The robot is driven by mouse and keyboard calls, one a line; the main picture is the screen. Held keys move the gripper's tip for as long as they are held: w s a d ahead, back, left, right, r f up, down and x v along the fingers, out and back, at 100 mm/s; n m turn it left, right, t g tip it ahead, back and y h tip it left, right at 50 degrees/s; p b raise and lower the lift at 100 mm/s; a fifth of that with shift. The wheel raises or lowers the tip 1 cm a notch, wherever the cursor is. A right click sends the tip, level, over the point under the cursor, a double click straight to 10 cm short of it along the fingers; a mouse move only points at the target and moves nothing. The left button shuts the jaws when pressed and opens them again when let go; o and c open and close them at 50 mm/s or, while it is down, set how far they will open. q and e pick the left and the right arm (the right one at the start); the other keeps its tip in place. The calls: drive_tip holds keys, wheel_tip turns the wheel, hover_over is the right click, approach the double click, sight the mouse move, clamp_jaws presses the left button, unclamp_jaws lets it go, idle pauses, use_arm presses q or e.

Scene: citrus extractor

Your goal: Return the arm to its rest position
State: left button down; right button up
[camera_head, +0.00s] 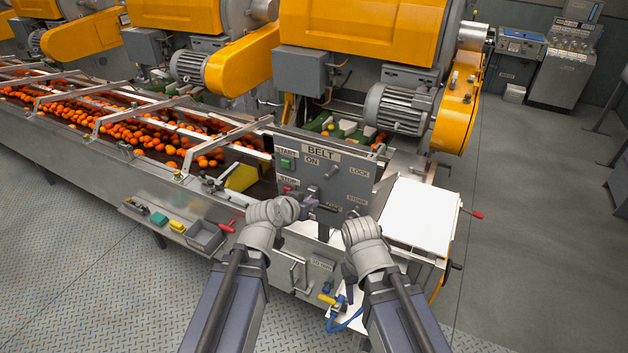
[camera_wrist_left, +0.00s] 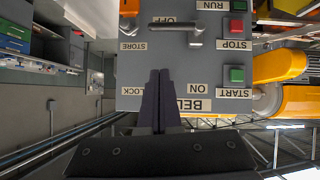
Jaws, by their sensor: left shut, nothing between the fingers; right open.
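My left gripper (camera_head: 308,203) is in front of the lower part of the grey BELT control panel (camera_head: 322,165) in the head view. In the left wrist view its two dark fingers (camera_wrist_left: 160,98) are shut together with nothing between them. The panel (camera_wrist_left: 140,70) appears upside down there, with a green START button (camera_wrist_left: 236,74), a red STOP button (camera_wrist_left: 237,25) and a lever handle (camera_wrist_left: 176,24) near the OFF label. I cannot tell whether the fingers touch the panel. My right gripper (camera_head: 349,278) hangs low in front of the machine, partly hidden by its wrist; it is open.
A conveyor (camera_head: 150,175) full of oranges runs to the left. A white-topped side table (camera_head: 420,214) with a red-tipped handle stands right of the panel. A grey bin (camera_head: 205,236) and small coloured items sit on the front ledge. The floor at right (camera_head: 540,210) is clear.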

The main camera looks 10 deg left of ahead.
use_arm(q)
drive_tip(key=s+d+f+m+g+y+b, duration=0.1)
drive_tip(key=s+d+f+g+b, duration=0.15)
drive_tip(key=s+f+b, duration=0.45)
drive_tip(key=s+d+f+g+y+b, duration=0.1)
drive_tip(key=s+d+f+g+b, duration=0.2)
drive_tip(key=f, duration=0.8)
drive_tip(key=s+a+f+g+y+b, duration=0.3)
drive_tip(key=s+f+g+y+b, duration=0.1)
drive_tip(key=s, duration=0.5)
wheel_tip(320, 180, down, 4)
drive_tip(key=shift+r+n+g+b, duration=0.1)
drive_tip(key=shift+n+g+b, duration=0.2)
drive_tip(key=shift+g+b, duration=0.5)
drive_tip(key=shift+t, duration=0.25)
